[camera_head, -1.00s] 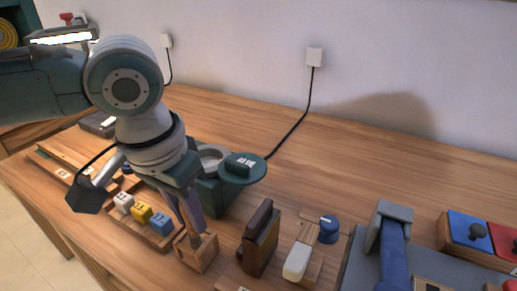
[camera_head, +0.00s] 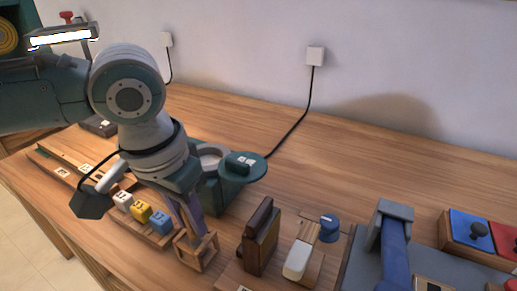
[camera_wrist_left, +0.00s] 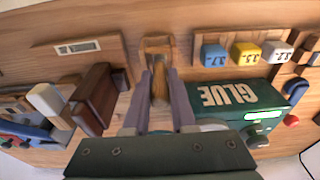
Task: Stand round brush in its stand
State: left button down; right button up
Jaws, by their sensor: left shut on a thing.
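The round brush (camera_wrist_left: 160,82) shows in the left wrist view as a wooden handle between the two purple-grey fingers. My left gripper (camera_wrist_left: 160,104) is shut on it. In the head view the gripper (camera_head: 189,228) points down at the wooden stand (camera_head: 197,252), a small open-framed piece at the table's front. The stand also shows in the left wrist view (camera_wrist_left: 157,42), with the brush's far end over or in it. I cannot tell whether the brush is seated there. The fingers and stand hide most of the brush in the head view. My right gripper is not in view.
A rack with white, yellow and blue blocks (camera_head: 142,212) stands close on the left. The green glue unit (camera_head: 240,168) is just behind. A dark brown wooden block (camera_head: 260,236) and a white-ended piece (camera_head: 297,262) stand to the right.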

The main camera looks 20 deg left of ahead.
pick_arm(q)
jog(key=c, duration=0.7)
grip_release()
jog(key=shift+o, duration=0.6)
jog(key=o, duration=0.3)
notch_tip(320, 180, up, 7)
jog(key=p, duration=0.9)
